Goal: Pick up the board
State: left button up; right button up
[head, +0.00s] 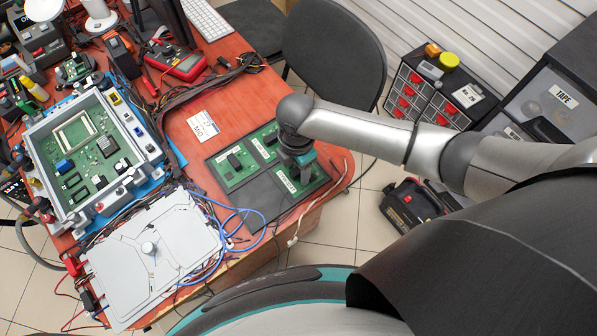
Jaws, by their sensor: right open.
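Three small green boards lie on a dark mat (262,203) near the table's right corner. One board (229,178) is at the mat's left, a second board (261,148) is at the back, and a third board (287,183) is at the right. My right gripper (303,173) points down over the third board and is open. It hides part of that board; I cannot tell whether the fingers touch it. A larger green board (112,166) sits inside a grey metal housing (149,151) on the left. My left gripper is not in view.
A grey cover plate (165,245) lies at the front of the table, with blue cables (238,212) beside it. A red multimeter (187,67) and a white card (204,127) lie farther back. A chair (335,50) stands behind the table.

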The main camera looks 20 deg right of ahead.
grip_shut()
dwell(0.4)
